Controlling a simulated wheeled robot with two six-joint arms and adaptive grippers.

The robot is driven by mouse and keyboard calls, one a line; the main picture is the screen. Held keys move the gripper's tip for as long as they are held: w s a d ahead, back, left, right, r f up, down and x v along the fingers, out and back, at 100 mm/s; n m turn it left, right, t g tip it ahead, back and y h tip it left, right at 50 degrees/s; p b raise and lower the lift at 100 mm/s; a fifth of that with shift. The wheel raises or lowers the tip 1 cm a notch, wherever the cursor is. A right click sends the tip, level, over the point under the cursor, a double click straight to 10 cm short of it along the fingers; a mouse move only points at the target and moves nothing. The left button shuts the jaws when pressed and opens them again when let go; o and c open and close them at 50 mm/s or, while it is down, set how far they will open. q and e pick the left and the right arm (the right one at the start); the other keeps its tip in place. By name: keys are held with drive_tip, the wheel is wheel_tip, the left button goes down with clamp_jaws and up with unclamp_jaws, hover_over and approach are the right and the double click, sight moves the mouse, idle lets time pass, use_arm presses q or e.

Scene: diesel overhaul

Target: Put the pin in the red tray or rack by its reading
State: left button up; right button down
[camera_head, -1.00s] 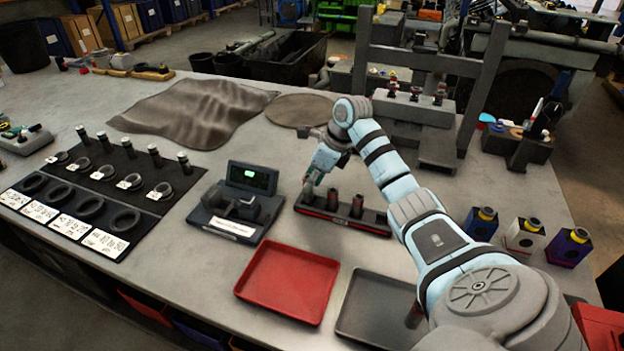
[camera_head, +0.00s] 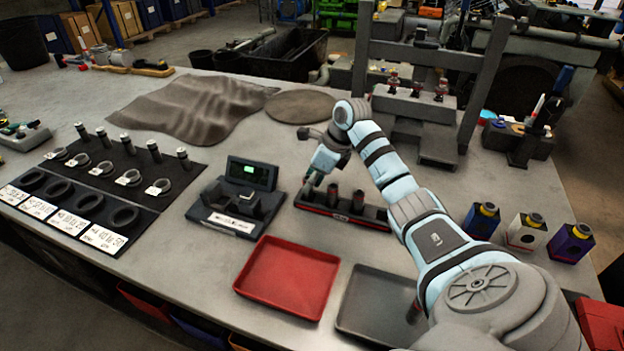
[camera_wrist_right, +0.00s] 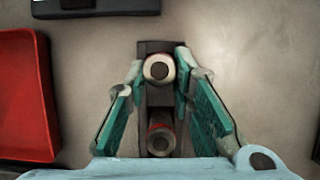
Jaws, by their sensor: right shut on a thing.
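My right gripper (camera_head: 311,187) is at the left end of the dark, red-striped rack (camera_head: 376,221). It is shut on a pin (camera_wrist_right: 158,68), whose round pale end shows between the green finger pads in the right wrist view. That pin is over the rack; I cannot tell whether it still sits in its slot. Two more dark pins (camera_head: 333,198) (camera_head: 357,202) stand upright in the rack. The empty red tray (camera_head: 287,279) lies in front of the rack. A gauge stand (camera_head: 236,207) with a lit green display (camera_head: 249,170) is to the left; its reading is too small to make out.
A dark grey tray (camera_head: 372,307) lies right of the red tray, partly behind my arm. Several labelled rings and pins lie on a black mat (camera_head: 110,170) at the left. Several small bottles (camera_head: 527,232) stand at the right.

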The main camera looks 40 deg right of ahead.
drive_tip(key=shift+f, duration=0.1)
drive_tip(key=c, duration=0.9)
unclamp_jaws()
wheel_tip(320, 180, up, 8)
drive_tip(key=p, duration=0.7)
idle(0.5)
